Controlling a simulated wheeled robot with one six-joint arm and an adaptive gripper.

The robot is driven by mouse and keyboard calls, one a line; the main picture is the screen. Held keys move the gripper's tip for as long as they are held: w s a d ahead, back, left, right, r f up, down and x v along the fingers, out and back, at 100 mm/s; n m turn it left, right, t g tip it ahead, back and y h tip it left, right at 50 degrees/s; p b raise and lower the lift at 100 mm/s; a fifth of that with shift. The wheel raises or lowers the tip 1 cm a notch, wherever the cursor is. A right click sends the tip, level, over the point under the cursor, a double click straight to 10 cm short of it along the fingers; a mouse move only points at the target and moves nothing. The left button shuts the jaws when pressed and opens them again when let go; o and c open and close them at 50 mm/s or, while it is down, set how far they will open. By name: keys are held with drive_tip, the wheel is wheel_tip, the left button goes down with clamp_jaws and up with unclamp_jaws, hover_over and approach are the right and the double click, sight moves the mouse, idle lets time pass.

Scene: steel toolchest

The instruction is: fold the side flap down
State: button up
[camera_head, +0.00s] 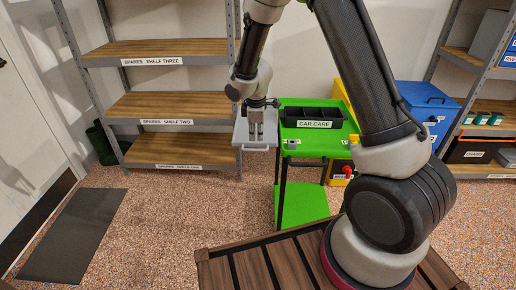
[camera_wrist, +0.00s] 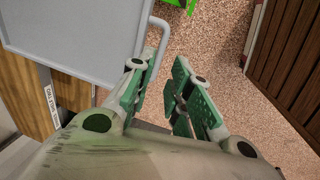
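The side flap (camera_head: 242,132) is a light grey panel on the left side of the green cart (camera_head: 312,145). It stands out roughly level with the cart's top. In the wrist view the flap (camera_wrist: 85,35) fills the upper left, with a grey bar handle (camera_wrist: 163,38) along its edge. My gripper (camera_head: 256,134) points down at the flap in the head view. In the wrist view its green-padded fingers (camera_wrist: 160,82) are apart with a gap between them. The handle's lower end runs close to the left finger; I cannot tell whether they touch.
A black tray labelled CAR CARE (camera_head: 312,117) sits on the cart top. Spares shelves (camera_head: 165,105) stand close behind and left of the flap. A blue cabinet (camera_head: 425,100) is at the right. Open speckled floor (camera_head: 180,225) lies in front and left.

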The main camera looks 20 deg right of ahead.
sight(257, 150)
drive_tip(key=f, duration=0.2)
drive_tip(key=w+f, duration=0.1)
drive_tip(key=f, duration=0.4)
drive_tip(key=shift+w+d+f, duration=0.15)
drive_tip(key=shift+d+f, duration=0.05)
drive_tip(key=shift+d, duration=0.05)
clamp_jaws()
